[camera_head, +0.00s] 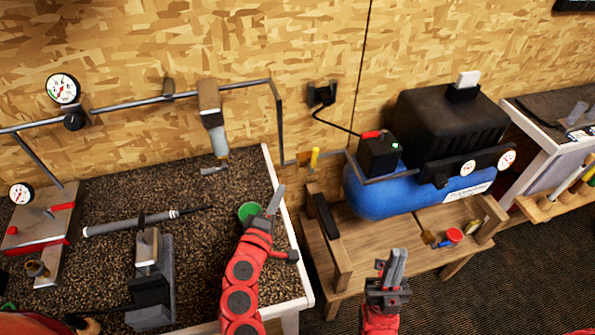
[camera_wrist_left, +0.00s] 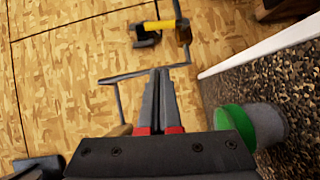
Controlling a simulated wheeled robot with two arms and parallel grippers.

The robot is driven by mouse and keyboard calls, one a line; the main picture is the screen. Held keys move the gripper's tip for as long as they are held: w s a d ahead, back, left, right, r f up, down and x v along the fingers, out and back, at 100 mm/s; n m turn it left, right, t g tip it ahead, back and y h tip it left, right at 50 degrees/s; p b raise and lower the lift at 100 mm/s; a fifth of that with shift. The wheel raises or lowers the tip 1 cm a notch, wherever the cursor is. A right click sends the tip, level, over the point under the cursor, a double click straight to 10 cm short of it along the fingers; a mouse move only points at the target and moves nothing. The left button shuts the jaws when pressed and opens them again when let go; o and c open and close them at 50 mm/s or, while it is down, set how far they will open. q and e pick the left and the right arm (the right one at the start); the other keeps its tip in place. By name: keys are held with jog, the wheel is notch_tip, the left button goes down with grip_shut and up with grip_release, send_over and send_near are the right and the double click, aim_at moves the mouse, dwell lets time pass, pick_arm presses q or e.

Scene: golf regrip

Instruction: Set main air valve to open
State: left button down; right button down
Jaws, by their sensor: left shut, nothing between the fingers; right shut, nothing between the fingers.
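The main air valve has a yellow handle (camera_head: 315,158) on the thin pipe between the wall line and the blue compressor. In the head view the handle stands upright, across the pipe. The yellow handle (camera_wrist_left: 160,24) also shows at the top of the left wrist view, beyond the fingertips and apart from them. My left gripper (camera_head: 277,191) is shut and empty over the right edge of the speckled bench, left of and below the valve. Its fingers (camera_wrist_left: 160,74) point toward the wall in the wrist view.
The blue compressor (camera_head: 375,197) sits on a wooden stand (camera_head: 345,255) at the right. A green round container (camera_head: 248,211) is beside my left gripper. A vise (camera_head: 150,280) and a golf club (camera_head: 130,224) are on the bench (camera_head: 95,205).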

pick_arm(q)
jog(key=p, duration=0.3)
send_near(313, 158)
jog(key=w+a, duration=0.3)
jog(key=w, duration=0.2)
jog(key=d, duration=0.1)
jog(key=w+d, duration=0.1)
jog(key=w+d+p, duration=0.1)
jog(key=shift+d+f, duration=0.15)
jog(key=shift+d, duration=0.15)
